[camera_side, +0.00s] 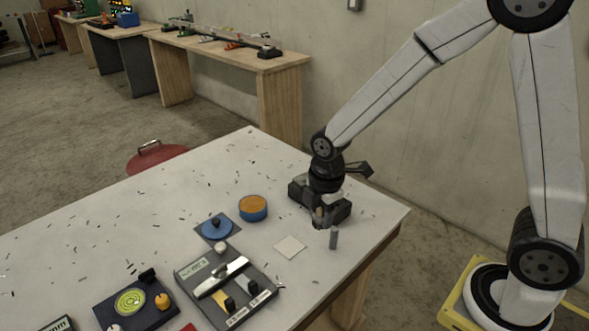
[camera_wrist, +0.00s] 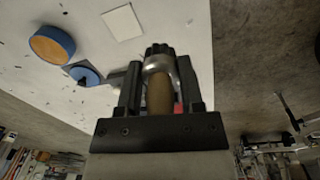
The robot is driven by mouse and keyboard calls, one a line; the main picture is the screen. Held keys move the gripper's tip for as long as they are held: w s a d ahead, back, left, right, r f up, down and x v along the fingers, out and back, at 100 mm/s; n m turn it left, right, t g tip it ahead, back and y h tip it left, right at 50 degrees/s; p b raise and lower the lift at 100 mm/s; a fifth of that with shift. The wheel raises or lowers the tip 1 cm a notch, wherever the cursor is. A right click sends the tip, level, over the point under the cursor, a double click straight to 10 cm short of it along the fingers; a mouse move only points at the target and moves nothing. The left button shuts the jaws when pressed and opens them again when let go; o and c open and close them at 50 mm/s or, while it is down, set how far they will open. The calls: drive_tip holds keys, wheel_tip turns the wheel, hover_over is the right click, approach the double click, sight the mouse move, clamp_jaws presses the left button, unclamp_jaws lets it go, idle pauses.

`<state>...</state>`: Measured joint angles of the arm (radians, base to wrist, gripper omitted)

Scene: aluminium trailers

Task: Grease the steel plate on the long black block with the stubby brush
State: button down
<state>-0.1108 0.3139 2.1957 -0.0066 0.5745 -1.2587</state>
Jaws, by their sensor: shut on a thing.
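My gripper (camera_side: 320,216) is shut on a stubby brush, above the right part of the white table. In the wrist view, my gripper (camera_wrist: 160,75) has the brush (camera_wrist: 160,95) between its two fingers; its tan handle, silver ferrule and dark tip show. The block is not clear in the wrist view.
An orange-filled blue tin (camera_side: 253,207), a blue lid (camera_side: 215,229) with a black knob, and a white square pad (camera_side: 290,246) lie between. A small grey post (camera_side: 333,239) stands near the right edge. A dark block with a green dial (camera_side: 131,301) is front left.

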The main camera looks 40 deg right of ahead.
sight(252, 203)
drive_tip(key=w+f+t, duration=0.2)
drive_tip(key=w+t, duration=0.1)
drive_tip(key=w, duration=2)
drive_tip(key=shift+w+d+f, duration=0.15)
drive_tip(key=shift+w+d, duration=0.1)
drive_tip(key=shift+w, duration=0.15)
drive_tip(key=shift+f, duration=0.15)
drive_tip(key=shift+f, duration=2.85)
drive_tip(key=shift+f, duration=0.55)
wheel_tip(252, 203, up, 7)
drive_tip(key=shift+s, duration=0.15)
idle(0.5)
